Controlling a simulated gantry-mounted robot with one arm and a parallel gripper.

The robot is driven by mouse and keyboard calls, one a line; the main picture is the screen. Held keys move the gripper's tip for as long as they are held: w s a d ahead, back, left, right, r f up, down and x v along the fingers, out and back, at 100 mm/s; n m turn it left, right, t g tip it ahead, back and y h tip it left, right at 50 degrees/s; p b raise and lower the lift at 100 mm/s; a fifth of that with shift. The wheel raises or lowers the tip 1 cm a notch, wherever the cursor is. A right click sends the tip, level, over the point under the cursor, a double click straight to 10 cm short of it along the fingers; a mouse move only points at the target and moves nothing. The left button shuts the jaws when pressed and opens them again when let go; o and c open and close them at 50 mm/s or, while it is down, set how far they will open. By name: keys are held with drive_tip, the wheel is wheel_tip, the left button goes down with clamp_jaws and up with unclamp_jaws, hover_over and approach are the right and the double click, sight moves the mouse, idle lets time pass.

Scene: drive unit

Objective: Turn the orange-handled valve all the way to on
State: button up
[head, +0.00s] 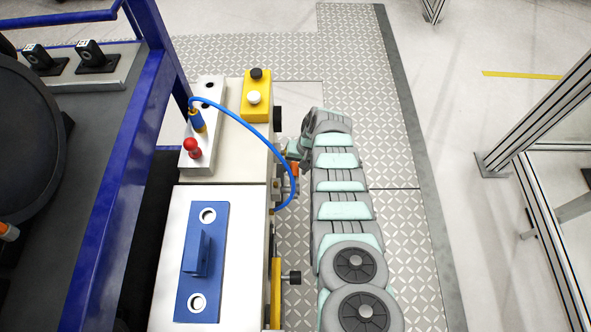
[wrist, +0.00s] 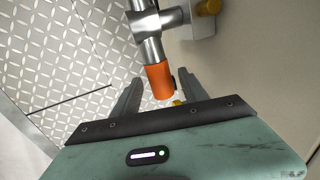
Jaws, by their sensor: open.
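The valve's orange handle (wrist: 159,82) is in the wrist view, at the end of a metal stem (wrist: 149,38). My gripper (wrist: 160,82) is open, with one finger on each side of the orange handle. I cannot tell whether either finger touches it. In the head view a small part of the orange handle (head: 295,168) shows at the right side of the drive unit, partly behind the blue hose and my arm. My gripper (head: 292,156) is beside it there, its fingers mostly hidden.
A blue hose (head: 262,138) loops over the unit's right side near the valve. A black knob (head: 291,277) sticks out nearer the front. The tread-plate floor (head: 385,140) to the right is clear.

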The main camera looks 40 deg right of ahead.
clamp_jaws()
idle(0.6)
idle(0.9)
